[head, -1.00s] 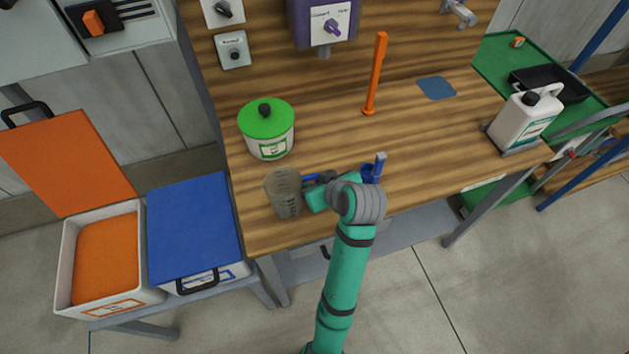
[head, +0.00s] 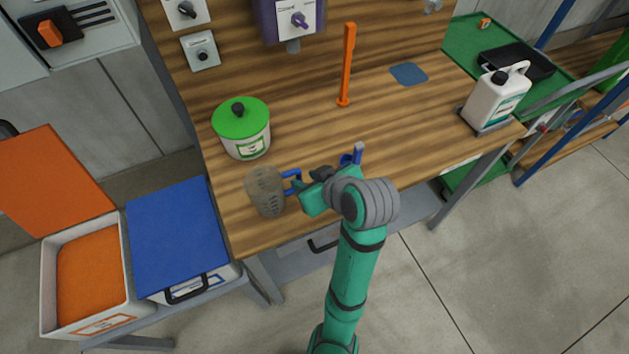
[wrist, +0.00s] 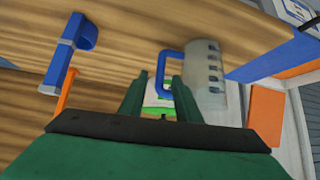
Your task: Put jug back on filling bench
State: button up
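The jug (head: 267,196) is translucent grey with a blue handle. It stands upright near the front left corner of the wooden filling bench (head: 400,128). In the wrist view the jug (wrist: 206,75) is right of centre, with its handle (wrist: 162,72) facing my gripper. My gripper (head: 302,188) is just right of the jug, by the handle. In the wrist view the two dark green fingers (wrist: 160,97) are spread apart with nothing clamped between them. The handle shows between and beyond their tips; whether a finger touches it cannot be told.
A green-lidded tub (head: 243,133) stands behind the jug. A blue and grey upright piece (head: 352,157) is close right of my gripper. An orange lever (head: 346,65) rises behind. A white canister (head: 496,97) is at the right end. Orange and blue-lidded bins (head: 178,240) are left of the bench.

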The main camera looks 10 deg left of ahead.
jog(key=v, duration=0.3)
jog(key=shift+d, duration=0.1)
dwell(0.4)
jog(key=shift+s, duration=0.1)
dwell(0.6)
dwell(0.3)
